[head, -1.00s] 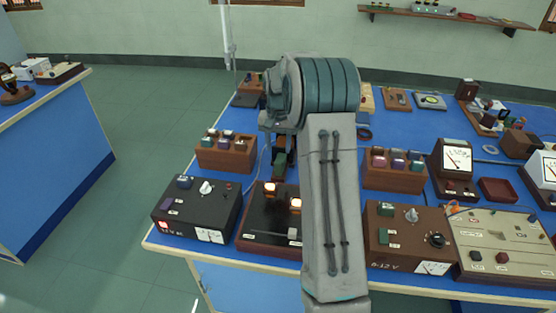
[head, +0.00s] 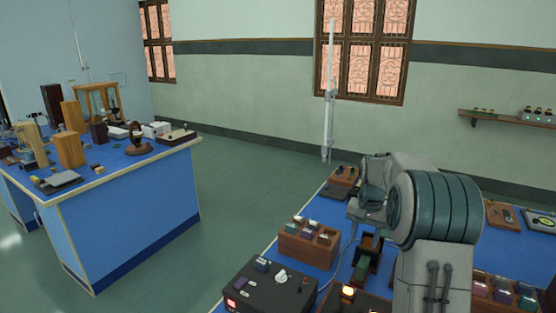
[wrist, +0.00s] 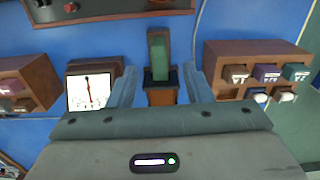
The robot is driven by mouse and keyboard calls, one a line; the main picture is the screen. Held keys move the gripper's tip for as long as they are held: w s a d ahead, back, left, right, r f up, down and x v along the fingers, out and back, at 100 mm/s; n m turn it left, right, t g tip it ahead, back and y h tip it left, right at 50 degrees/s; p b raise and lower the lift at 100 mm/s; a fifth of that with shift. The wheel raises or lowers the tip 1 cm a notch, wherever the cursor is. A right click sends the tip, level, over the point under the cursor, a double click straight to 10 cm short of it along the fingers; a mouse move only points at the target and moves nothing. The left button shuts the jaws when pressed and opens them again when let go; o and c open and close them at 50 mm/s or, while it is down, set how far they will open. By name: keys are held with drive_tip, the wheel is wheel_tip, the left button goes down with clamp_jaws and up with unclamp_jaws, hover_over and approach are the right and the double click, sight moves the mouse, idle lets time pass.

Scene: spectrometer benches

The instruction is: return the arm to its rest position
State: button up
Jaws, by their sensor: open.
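My gripper (wrist: 159,70) shows in the wrist view with its two blue-grey fingers spread apart and nothing held between them. A small dark wooden stand with a green block (wrist: 160,68) appears between and beyond the fingers, apart from them as far as I can tell. My arm (head: 435,225) stands over the blue bench at the lower right of the head view, its thick ribbed joint uppermost. The gripper itself is hidden or cannot be made out in the head view.
The wrist view shows a white-faced meter (wrist: 90,92) left of the fingers and a wooden rack (wrist: 258,70) right. In the head view, a black power box (head: 268,287) sits at the bench front. Another blue bench (head: 130,215) stands left, with open floor (head: 215,190) between.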

drive_tip(key=s+a+r+n, duration=0.2)
drive_tip(key=s+a+r, duration=0.3)
drive_tip(key=s+a, duration=0.15)
drive_tip(key=s+a+n+t, duration=0.1)
drive_tip(key=s+a, duration=0.3)
drive_tip(key=s, duration=0.8)
drive_tip(key=s+a+n+t, duration=0.2)
drive_tip(key=s+a+n, duration=0.1)
drive_tip(key=s, duration=1)
drive_tip(key=shift+a+f, duration=0.2)
drive_tip(key=shift+a, duration=0.4)
drive_tip(key=shift+d, duration=0.1)
